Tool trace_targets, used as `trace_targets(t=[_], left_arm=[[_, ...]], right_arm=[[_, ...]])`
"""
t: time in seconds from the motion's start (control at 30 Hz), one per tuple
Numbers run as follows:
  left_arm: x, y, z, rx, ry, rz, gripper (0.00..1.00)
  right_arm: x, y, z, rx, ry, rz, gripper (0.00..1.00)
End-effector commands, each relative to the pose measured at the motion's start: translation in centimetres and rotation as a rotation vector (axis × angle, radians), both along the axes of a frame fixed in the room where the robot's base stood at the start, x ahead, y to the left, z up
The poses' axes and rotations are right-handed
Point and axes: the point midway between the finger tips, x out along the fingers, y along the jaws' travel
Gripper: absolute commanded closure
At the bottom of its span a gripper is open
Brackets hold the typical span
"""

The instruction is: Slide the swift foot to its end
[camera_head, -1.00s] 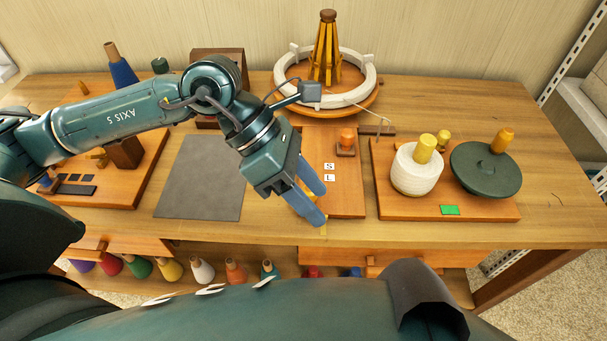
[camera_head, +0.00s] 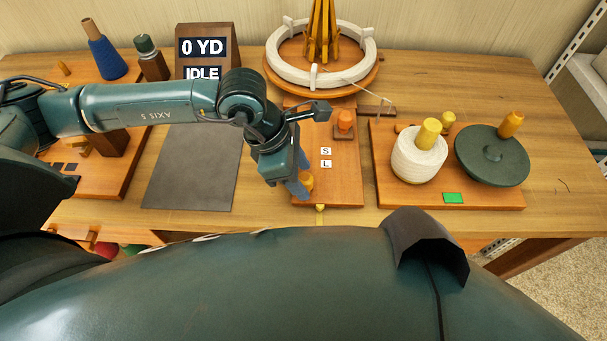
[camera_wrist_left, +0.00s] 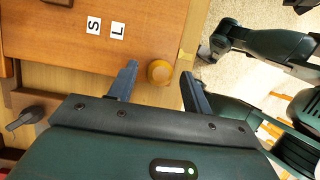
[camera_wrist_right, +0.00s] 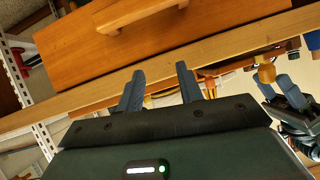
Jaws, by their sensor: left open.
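The swift (camera_head: 322,40), with slats and a white ring, stands at the back of the table on a round wooden base. In front of it an orange board (camera_head: 340,185) carries tiles marked S and L. A round orange-yellow knob (camera_head: 306,182) sits at the board's near left; it also shows in the left wrist view (camera_wrist_left: 160,72). My left gripper (camera_head: 300,188) is open and pointing down, one finger on each side of the knob, apart from it in the wrist view. My right gripper (camera_wrist_right: 160,85) is open and empty near the table's front edge, outside the head view.
A second orange knob (camera_head: 345,120) stands on a small block on the board. A display reading 0 YD IDLE (camera_head: 203,55) stands behind a grey mat (camera_head: 190,170).

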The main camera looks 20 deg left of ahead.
Motion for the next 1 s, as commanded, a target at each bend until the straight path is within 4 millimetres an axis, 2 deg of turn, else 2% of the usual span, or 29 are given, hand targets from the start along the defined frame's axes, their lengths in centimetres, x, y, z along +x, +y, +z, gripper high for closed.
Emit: trace_targets(t=[0.2, 0.47, 1.0], left_arm=[[0.15, -0.60, -1.43, 0.000, 0.000, 0.000, 0.51], [0.18, -0.62, -1.53, -0.001, 0.000, 0.000, 0.51], [0.18, -0.59, -1.50, -0.001, 0.000, 0.000, 0.94]], right_arm=[[0.12, -0.01, 0.08, -0.001, -0.003, 0.001, 0.64], [0.14, -0.02, 0.06, -0.002, -0.003, 0.000, 0.64], [0.16, -0.05, 0.05, -0.002, -0.003, 0.000, 0.64]])
